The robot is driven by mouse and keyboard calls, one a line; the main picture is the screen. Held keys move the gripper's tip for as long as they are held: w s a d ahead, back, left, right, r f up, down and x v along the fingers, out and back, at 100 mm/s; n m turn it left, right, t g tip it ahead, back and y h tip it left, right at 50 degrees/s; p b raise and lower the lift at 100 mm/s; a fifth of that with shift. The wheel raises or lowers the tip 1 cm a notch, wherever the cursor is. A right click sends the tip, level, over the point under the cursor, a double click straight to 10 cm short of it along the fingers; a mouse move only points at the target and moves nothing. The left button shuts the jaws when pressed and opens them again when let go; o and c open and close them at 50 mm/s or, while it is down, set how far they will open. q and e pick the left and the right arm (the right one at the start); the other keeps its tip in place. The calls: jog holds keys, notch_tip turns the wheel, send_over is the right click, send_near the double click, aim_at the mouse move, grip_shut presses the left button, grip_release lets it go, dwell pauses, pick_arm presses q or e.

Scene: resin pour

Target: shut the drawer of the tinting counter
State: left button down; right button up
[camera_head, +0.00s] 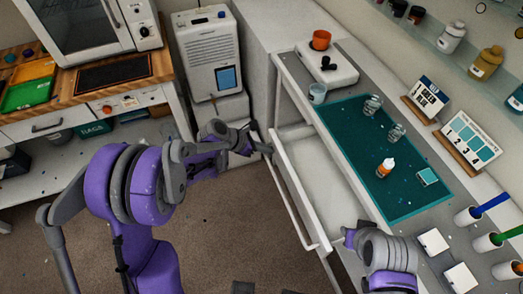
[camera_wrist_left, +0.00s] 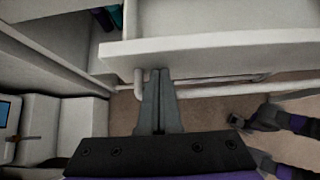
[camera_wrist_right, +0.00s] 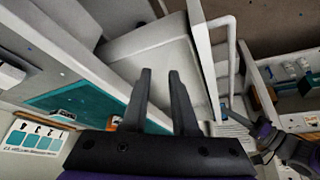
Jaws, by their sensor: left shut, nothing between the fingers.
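The white drawer (camera_head: 303,176) of the tinting counter stands pulled out, its inside visible. Its front panel also shows in the left wrist view (camera_wrist_left: 225,48), with a pale bar handle (camera_wrist_left: 220,91). My left gripper (camera_head: 262,147) is shut and empty at the far end of the drawer front. In the left wrist view its fingertips (camera_wrist_left: 158,72) lie over the handle beside its end bracket; I cannot tell whether they touch. My right gripper (camera_wrist_right: 160,72) is open and empty near the drawer's near end and the counter edge.
A white dehumidifier-like unit (camera_head: 211,55) stands beyond the left gripper. A wooden-topped bench (camera_head: 95,90) is at the left. Brown floor in front of the drawer is free.

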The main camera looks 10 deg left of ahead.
pick_arm(q)
jog(key=b, duration=0.3)
send_over(313, 145)
jog(key=shift+s+a+f, duration=0.1)
jog(key=shift+s+a, duration=0.1)
jog(key=shift+a, duration=0.2)
jog(key=shift+w+d, duration=0.2)
jog(key=shift+d, duration=0.1)
jog(key=shift+d+r, duration=0.1)
jog(key=shift+r, duration=0.1)
jog(key=shift+w, duration=0.1)
